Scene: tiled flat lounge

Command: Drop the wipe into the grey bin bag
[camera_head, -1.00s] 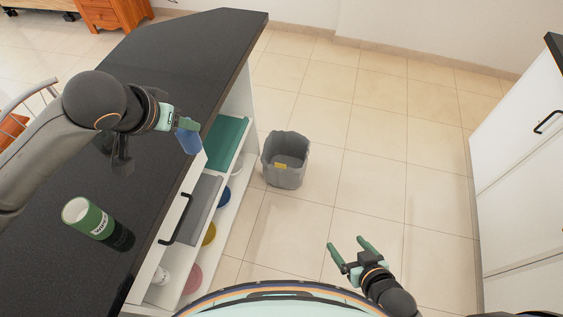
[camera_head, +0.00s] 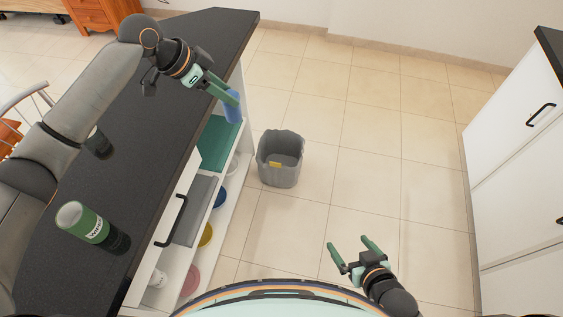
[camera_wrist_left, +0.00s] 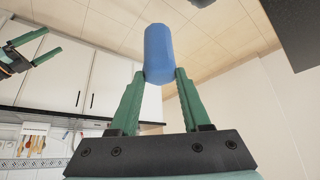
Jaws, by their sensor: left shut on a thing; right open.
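The wipe (camera_head: 233,109) is blue and hangs from the fingertips of my left gripper (camera_head: 231,97), which is shut on it. In the left wrist view the wipe (camera_wrist_left: 158,46) looks like a rounded roll between the green fingers (camera_wrist_left: 160,76). It is at the right edge of the dark counter. The grey bin bag (camera_head: 268,165) stands open on the floor, below and to the right of the wipe, with a yellow patch inside. The wipe is apart from it. My right gripper (camera_head: 351,246) is open and empty over the floor at lower right.
A green and white canister (camera_head: 82,222) is on the dark counter (camera_head: 75,275). An open cabinet with an open-fronted shelf (camera_head: 207,235) holding coloured dishes lies below the counter edge. White cabinets (camera_head: 515,150) stand on the right. The tiled floor (camera_head: 370,150) between is clear.

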